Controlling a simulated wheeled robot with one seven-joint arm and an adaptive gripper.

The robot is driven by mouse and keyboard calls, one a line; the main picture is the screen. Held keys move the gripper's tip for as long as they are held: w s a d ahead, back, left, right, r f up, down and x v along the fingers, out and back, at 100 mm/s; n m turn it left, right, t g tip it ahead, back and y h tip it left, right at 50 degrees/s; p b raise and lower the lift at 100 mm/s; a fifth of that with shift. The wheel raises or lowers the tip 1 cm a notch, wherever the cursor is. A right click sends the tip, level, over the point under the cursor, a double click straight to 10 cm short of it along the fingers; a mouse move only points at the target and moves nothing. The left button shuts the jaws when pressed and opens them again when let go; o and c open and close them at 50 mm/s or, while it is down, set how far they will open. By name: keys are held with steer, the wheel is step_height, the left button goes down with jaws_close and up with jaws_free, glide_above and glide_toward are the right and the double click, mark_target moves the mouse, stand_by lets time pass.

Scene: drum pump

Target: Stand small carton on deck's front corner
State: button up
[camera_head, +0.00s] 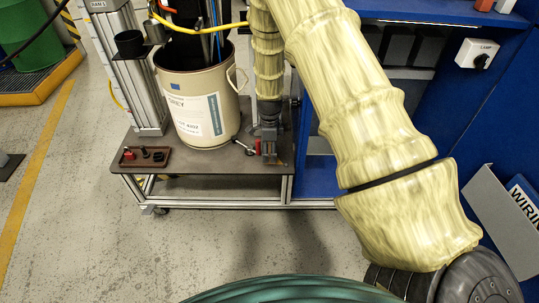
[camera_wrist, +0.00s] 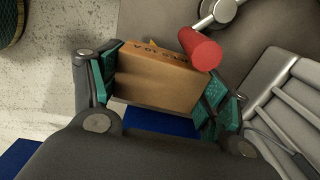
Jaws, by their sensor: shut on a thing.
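The small carton (camera_wrist: 155,80) is brown cardboard with dark printing along its upper edge. In the wrist view it sits between the two teal finger pads of my gripper (camera_wrist: 158,88), which is shut on it. In the head view my gripper (camera_head: 269,152) points down at the right front corner of the grey deck (camera_head: 205,165). The carton is mostly hidden by the gripper there. The deck also shows behind the carton in the wrist view (camera_wrist: 150,22). I cannot tell whether the carton touches the deck.
A red-ended metal lever (camera_wrist: 201,49) is very close to the carton and gripper. A cream drum (camera_head: 200,105) stands on the deck to the left. A brown tray (camera_head: 145,157) of small parts lies at the deck's left front. A blue cabinet (camera_head: 318,182) is to the right.

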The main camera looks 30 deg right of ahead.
step_height(320, 180, down, 3)
steer(key=shift+r, duration=0.15)
steer(key=shift+r, duration=0.1)
steer(key=o, duration=1.1)
step_height(320, 180, up, 12)
steer(key=shift+p, duration=1.2)
